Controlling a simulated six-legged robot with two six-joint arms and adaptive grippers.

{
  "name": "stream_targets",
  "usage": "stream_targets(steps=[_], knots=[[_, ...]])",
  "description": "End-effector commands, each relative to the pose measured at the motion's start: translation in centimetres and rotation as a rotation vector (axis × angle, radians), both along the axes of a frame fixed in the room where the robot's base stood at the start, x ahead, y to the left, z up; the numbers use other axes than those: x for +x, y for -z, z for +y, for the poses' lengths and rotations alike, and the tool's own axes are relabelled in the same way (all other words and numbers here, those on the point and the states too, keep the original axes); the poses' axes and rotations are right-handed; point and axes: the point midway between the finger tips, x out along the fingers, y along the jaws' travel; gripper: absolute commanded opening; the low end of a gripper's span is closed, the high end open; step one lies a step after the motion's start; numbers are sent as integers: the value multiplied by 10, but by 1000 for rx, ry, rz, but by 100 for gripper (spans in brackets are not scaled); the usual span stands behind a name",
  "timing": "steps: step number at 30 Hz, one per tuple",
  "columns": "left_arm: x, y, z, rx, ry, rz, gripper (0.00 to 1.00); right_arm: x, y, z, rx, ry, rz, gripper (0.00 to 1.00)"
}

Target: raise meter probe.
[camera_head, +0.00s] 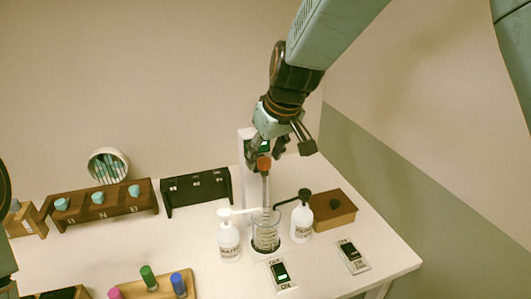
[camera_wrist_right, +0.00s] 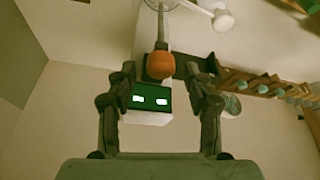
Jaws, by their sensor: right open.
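The meter probe has an orange cap (camera_head: 263,163) and a thin grey stem (camera_head: 265,190) that runs down into a glass beaker (camera_head: 266,238). It stands upright. My right gripper (camera_head: 276,156) is open at the height of the cap. In the right wrist view the orange cap (camera_wrist_right: 160,66) sits between the two open fingers, with a gap on each side. The white meter (camera_head: 245,190) with a green display stands behind the probe; its display also shows in the right wrist view (camera_wrist_right: 150,102). My left gripper is not in view.
White pump bottles stand left (camera_head: 229,240) and right (camera_head: 301,222) of the beaker, their spouts reaching toward it. A wooden box (camera_head: 336,216), a black rack (camera_head: 197,190) and switch plates (camera_head: 281,272) (camera_head: 352,256) are nearby.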

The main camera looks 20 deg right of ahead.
Motion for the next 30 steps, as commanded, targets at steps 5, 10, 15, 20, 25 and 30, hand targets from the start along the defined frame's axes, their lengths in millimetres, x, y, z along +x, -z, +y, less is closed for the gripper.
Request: stream_targets(steps=[5,10,15,20,25,30], knots=[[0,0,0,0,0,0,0,-5,-16,-2,0,-1,-4,52],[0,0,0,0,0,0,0,-18,-48,-6,-1,0,-5,52],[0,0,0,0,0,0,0,-30,-79,-9,1,0,-6,52],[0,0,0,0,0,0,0,-39,-100,-12,0,0,-3,52],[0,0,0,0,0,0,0,-43,-110,-13,0,0,-1,52],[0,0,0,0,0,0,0,-44,-112,-13,0,0,-1,52]])
